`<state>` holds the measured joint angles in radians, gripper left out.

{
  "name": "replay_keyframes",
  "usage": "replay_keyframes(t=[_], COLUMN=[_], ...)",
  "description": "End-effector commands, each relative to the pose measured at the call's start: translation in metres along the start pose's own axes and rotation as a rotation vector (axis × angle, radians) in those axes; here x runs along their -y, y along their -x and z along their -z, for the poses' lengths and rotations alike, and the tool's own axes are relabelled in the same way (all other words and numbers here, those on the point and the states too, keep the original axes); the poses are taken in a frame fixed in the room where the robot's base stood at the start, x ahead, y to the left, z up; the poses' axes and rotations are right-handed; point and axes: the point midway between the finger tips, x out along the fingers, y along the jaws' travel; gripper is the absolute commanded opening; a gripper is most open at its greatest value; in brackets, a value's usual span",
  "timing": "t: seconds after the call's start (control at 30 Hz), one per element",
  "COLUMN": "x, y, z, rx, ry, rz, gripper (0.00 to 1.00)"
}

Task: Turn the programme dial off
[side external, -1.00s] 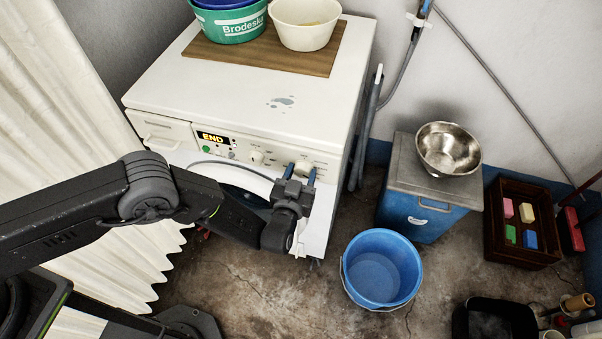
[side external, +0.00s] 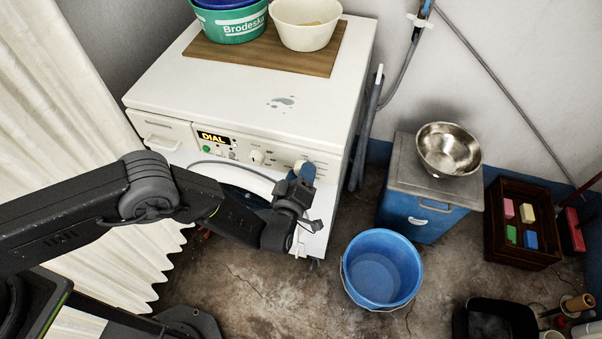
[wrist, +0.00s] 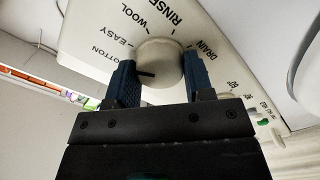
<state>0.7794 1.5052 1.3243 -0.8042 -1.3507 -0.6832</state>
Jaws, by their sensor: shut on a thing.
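The programme dial (wrist: 160,57) is a round off-white knob on the washing machine's front panel; in the side external view it (side external: 299,165) is mostly covered by my gripper. My gripper (wrist: 161,70) is shut on the dial, with one blue finger on each side. In the side external view my gripper (side external: 302,173) is at the panel's right part. Labels COTTON, EASY, WOOL, RINSE and DRAIN ring the dial. A dark mark on the knob points left in the wrist view, toward the left finger; its exact setting is unclear. The display (side external: 213,138) reads DIAL.
A second knob (side external: 256,157) sits left of the dial on the washing machine (side external: 240,105). Tubs (side external: 232,22) stand on a wooden board on top. A blue bucket (side external: 381,270) is on the floor to the right, near a blue box (side external: 425,205) bearing a steel bowl (side external: 448,149).

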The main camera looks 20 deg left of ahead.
Motion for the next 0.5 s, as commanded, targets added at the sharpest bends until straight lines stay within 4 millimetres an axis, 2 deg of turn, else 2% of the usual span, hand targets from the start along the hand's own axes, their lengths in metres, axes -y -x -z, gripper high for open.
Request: replay_keyframes(t=[0.5], x=[0.0004], y=[-0.0003], z=[-0.0001], rx=[0.000], ry=[0.489], rz=[0.000], gripper=[0.24])
